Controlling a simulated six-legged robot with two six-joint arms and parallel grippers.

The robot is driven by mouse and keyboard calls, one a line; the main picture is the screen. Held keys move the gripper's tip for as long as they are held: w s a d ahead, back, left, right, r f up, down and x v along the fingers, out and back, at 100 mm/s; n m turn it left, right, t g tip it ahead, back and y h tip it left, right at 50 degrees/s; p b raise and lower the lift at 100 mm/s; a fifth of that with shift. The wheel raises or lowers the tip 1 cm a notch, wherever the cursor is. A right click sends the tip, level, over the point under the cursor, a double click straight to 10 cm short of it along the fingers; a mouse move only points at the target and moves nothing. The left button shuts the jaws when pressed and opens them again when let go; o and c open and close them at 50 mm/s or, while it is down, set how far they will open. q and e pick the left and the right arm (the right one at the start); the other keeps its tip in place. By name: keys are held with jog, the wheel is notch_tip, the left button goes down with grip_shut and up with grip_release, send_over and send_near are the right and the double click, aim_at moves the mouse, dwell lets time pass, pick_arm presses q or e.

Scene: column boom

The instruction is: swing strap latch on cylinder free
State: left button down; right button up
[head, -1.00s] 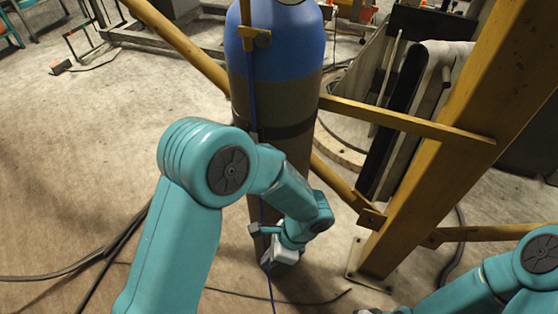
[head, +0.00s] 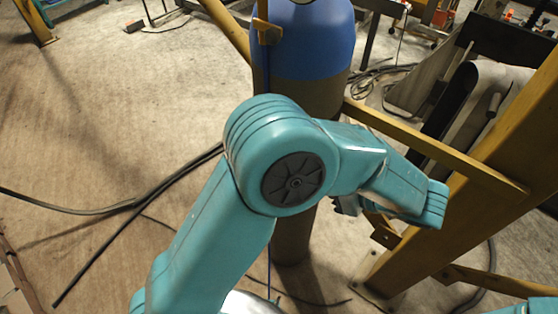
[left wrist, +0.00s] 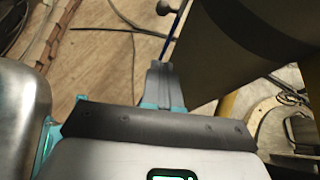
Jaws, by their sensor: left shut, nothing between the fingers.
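The gas cylinder (head: 300,50) stands upright, blue on top and dark grey-brown below. A yellow latch piece (head: 267,30) sits at its upper left side, with a thin blue strap or cord (head: 267,78) running down from it. My left arm crosses in front of the cylinder and hides its middle. My left gripper (left wrist: 160,82) is shut and empty in the left wrist view. There the cylinder's dark side (left wrist: 240,45) is to the right of the fingertips, and the blue cord (left wrist: 178,20) shows beyond them. I cannot tell whether the fingers touch either. My right gripper is out of view.
A yellow post (head: 480,200) with a crossbar (head: 430,145) stands right of the cylinder. Dark cables (head: 150,190) lie on the floor at left. The floor at left is otherwise mostly clear.

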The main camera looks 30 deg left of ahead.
pick_arm(q)
jog(key=s+a+r+p+x, duration=0.1)
jog(key=r+p+x, duration=0.1)
jog(key=x, duration=1.1)
jog(key=shift+w+a+r+p, duration=0.2)
jog(key=shift+w+r+p, duration=0.05)
jog(key=shift+w+p, duration=0.2)
jog(key=shift+s, duration=0.15)
